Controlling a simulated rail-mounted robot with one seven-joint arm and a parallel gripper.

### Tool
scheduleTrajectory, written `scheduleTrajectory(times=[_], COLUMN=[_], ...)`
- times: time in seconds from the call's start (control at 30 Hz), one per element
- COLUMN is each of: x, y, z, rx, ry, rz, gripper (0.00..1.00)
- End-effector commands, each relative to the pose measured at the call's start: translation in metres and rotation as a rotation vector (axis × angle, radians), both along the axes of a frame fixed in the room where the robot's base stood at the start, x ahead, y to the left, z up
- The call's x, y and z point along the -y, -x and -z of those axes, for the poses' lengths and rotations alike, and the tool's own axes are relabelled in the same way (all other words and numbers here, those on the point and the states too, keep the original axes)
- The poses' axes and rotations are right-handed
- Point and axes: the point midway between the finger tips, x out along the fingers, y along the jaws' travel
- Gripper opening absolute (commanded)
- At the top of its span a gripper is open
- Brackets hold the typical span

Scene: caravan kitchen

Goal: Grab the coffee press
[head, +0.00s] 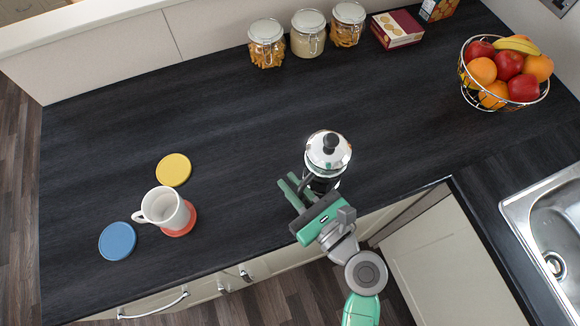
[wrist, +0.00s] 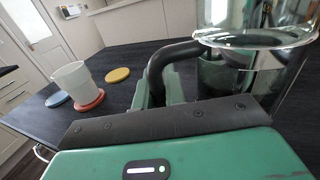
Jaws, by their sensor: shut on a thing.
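The coffee press (head: 328,155) stands on the dark counter near its front edge, with a shiny lid and a black knob. My gripper (head: 296,186) is at its lower left, and its green fingers are shut on the black handle. In the wrist view the handle (wrist: 160,66) runs down between the fingers (wrist: 157,92). The glass and metal body (wrist: 250,45) fills the right of that view. The lower part of the press is partly hidden by my gripper.
A white mug (head: 165,207) stands on a red coaster (head: 183,226), near yellow (head: 173,169) and blue (head: 117,241) coasters. Jars (head: 308,35), boxes (head: 397,29) and a fruit basket (head: 505,100) line the back. A sink (head: 548,225) is at right. The counter's middle is clear.

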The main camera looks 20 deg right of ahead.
Motion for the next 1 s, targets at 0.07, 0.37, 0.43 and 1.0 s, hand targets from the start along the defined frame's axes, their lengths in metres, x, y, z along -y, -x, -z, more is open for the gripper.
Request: scheduleTrajectory(times=[0.07, 0.37, 0.43, 1.0], x=[-0.003, -0.013, -0.015, -0.022], y=[0.012, 0.05, 0.057, 0.083], z=[-0.002, -0.005, -0.006, -0.01], rx=[0.002, 0.002, 0.002, 0.003], ry=[0.001, 0.001, 0.001, 0.001], rz=[0.002, 0.001, 0.001, 0.001], gripper=[0.0, 0.0, 0.0, 0.0])
